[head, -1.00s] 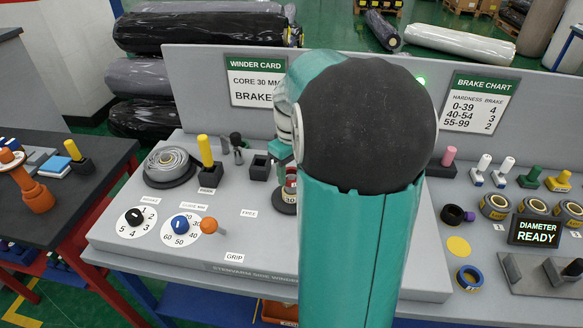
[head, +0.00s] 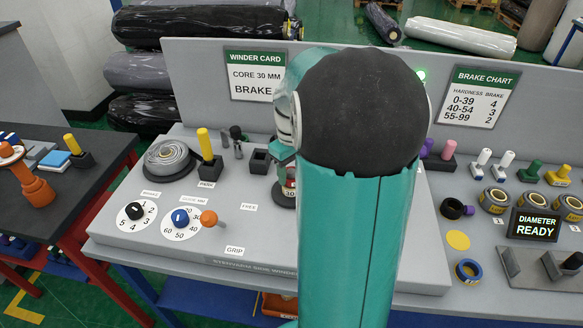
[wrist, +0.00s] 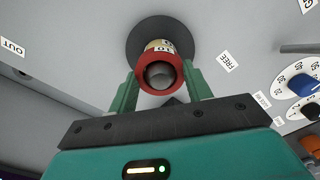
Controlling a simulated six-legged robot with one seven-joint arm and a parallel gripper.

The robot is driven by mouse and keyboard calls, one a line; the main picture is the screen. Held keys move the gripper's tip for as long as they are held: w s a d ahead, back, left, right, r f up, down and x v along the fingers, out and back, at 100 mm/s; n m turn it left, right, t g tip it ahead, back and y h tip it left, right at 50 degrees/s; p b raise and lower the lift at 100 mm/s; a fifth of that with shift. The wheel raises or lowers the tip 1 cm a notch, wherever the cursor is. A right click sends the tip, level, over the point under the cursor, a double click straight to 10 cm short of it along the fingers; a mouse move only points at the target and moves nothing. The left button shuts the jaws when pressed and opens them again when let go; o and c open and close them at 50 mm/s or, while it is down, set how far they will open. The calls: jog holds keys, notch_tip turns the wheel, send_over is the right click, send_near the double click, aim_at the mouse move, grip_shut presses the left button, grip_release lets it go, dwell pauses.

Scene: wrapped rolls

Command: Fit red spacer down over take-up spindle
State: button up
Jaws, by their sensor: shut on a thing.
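The red spacer (wrist: 143,75) is a ring held between the two green fingers of my gripper (wrist: 160,78) in the wrist view. The rounded grey end of the take-up spindle (wrist: 160,74) shows inside the ring, so the spacer appears to be around its tip. A cream core with numbers (wrist: 158,45) is beyond the ring, on a dark round base (wrist: 134,38). How far down the spacer sits is hard to tell. In the head view my arm hides most of the gripper; the numbered core (head: 289,190) shows just left of the arm.
Dials (head: 181,219) and an orange knob (head: 209,218) lie in front.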

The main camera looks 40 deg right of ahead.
jog(key=shift+f, duration=0.7)
jog(key=o, duration=1)
jog(key=shift+r, duration=0.1)
notch_tip(320, 180, up, 14)
jog(key=shift+f, duration=0.2)
jog(key=s+a+t, duration=0.2)
jog(key=s+a, duration=0.1)
jog(key=a, duration=0.6)
jog(key=s+a+t, duration=0.1)
jog(key=s+a, duration=0.3)
jog(key=a, duration=0.5)
jog(key=s+a+t, duration=0.2)
jog(key=s+a, duration=0.1)
jog(key=a, duration=0.6)
jog(key=shift+s+a+f+t, duration=0.1)
jog(key=shift+s+f+t, duration=0.1)
jog(key=shift+f+t, duration=0.15)
